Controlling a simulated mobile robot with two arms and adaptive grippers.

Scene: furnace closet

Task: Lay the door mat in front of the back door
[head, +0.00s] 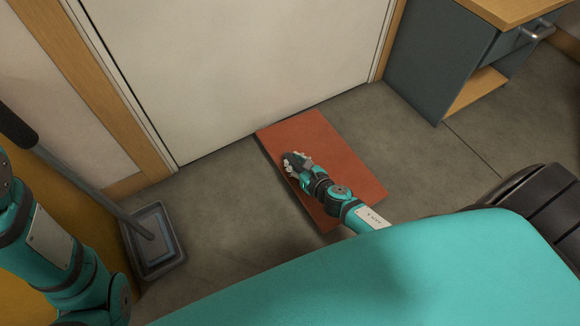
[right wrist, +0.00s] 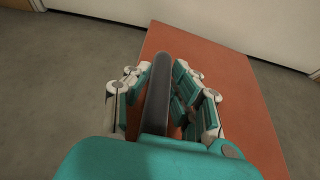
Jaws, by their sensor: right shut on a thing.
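The door mat (head: 345,155) is a flat orange-red rectangle at the foot of the white back door (head: 240,60). Its far short edge lies close to the door's bottom and roughly parallel to it. A dark shadow runs along its left side; I cannot tell whether it is fully down on the floor. My right gripper (head: 296,160) is over the mat's left part, shut on a dark grey bar-like part of it. In the right wrist view this dark part (right wrist: 158,95) stands between the fingers, with the orange surface (right wrist: 225,85) behind. My left gripper is out of view.
A grey long-handled dustpan (head: 170,262) stands on the floor at the left, by the yellow wall. A blue-grey cabinet (head: 435,60) with a wooden top stands right of the door. Bare floor (head: 400,125) lies between mat and cabinet.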

